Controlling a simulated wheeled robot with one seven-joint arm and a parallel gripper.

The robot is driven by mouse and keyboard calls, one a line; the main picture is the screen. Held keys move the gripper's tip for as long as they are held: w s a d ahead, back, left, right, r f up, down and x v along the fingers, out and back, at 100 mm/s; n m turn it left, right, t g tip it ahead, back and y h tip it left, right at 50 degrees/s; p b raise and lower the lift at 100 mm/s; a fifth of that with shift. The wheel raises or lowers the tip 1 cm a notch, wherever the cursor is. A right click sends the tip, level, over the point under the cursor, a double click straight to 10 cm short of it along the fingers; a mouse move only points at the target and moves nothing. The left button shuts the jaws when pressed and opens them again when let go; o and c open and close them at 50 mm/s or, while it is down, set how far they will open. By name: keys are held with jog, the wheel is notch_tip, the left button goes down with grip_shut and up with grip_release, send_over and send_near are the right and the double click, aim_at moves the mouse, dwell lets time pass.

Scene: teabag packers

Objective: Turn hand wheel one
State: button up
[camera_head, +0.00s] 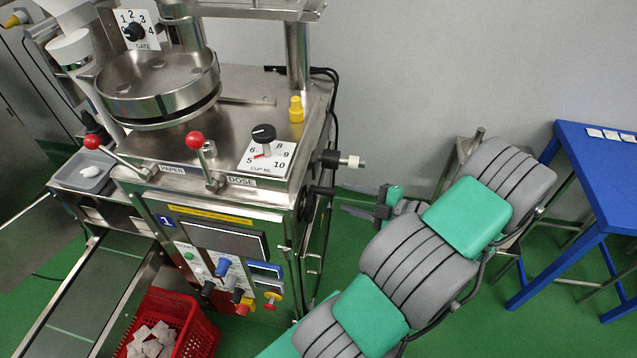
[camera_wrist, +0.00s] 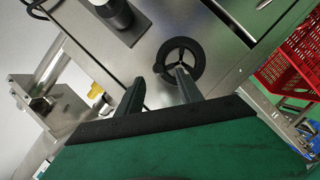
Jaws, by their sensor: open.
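The black hand wheel (camera_head: 306,204) is on the right side of the steel packing machine marked 1 (camera_head: 180,150), seen nearly edge-on in the head view. In the wrist view the same spoked wheel (camera_wrist: 181,62) faces me, on a steel panel. My gripper (camera_head: 341,200) is open and empty, just right of the wheel, its fingers pointing at it. In the wrist view my gripper (camera_wrist: 160,76) has one fingertip left of the wheel and the other over its lower part. I cannot tell whether a finger touches the rim.
A knob on a shaft (camera_head: 342,161) sticks out of the machine's side above my gripper. Cables run down behind the wheel. A red crate (camera_head: 200,335) with teabags stands at the front left. A blue table (camera_head: 585,165) is at the right.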

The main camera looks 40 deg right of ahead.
aim_at(335, 194)
jog(key=p+x, duration=0.2)
jog(key=x, duration=0.5)
jog(key=shift+c, duration=0.2)
grip_shut()
